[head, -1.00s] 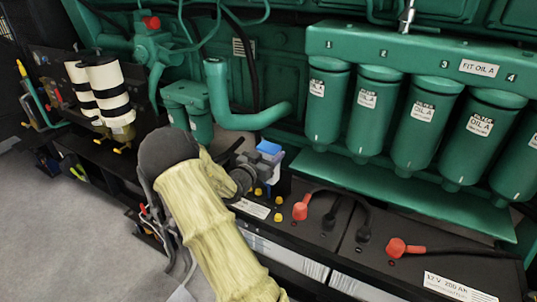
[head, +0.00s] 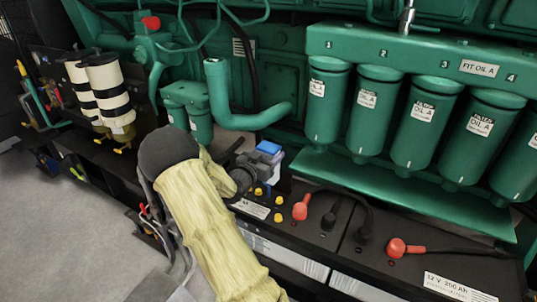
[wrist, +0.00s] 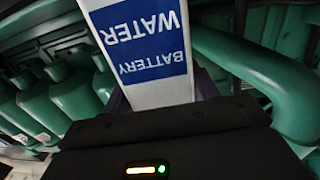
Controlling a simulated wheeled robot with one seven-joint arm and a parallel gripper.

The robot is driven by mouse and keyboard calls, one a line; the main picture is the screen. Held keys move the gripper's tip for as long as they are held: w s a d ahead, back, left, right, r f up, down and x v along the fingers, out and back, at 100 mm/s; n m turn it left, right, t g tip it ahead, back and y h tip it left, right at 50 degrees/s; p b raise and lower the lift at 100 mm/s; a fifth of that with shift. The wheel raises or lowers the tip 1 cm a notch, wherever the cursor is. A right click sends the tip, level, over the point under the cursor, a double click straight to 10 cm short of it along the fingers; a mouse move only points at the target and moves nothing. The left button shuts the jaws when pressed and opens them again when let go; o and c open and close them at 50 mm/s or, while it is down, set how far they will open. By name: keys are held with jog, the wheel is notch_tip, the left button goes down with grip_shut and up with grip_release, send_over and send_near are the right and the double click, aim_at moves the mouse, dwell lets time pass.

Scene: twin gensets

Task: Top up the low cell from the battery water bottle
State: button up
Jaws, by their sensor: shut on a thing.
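The battery water bottle (head: 271,156) has a blue top and a pale body in the head view. In the wrist view its white side with a blue label (wrist: 145,45) reads BATTERY WATER upside down. My gripper (head: 260,169) is shut on the bottle and holds it above the left black battery (head: 318,238). Yellow cell caps (head: 278,200) stand on the battery just below the bottle. My wrist and arm hide the battery's left part, and I cannot tell which cell is low. The bottle's spout is not clear in either view.
Red terminal covers (head: 301,208) and black cables lie on the batteries to the right. A green ledge (head: 400,195) and several oil filters (head: 418,125) stand behind. A thick green pipe (head: 245,118) bends behind the bottle. Striped cream cylinders (head: 108,90) stand at left.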

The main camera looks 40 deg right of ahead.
aim_at(268, 146)
jog(key=shift+r+p, duration=1.5)
jog(key=shift+r, duration=0.65)
jog(key=p+v, duration=0.1)
jog(key=v, duration=1.2)
jog(key=shift+s+d+r+p, duration=0.15)
jog(key=shift+s+r+p, duration=0.05)
jog(key=shift+s+p, duration=0.2)
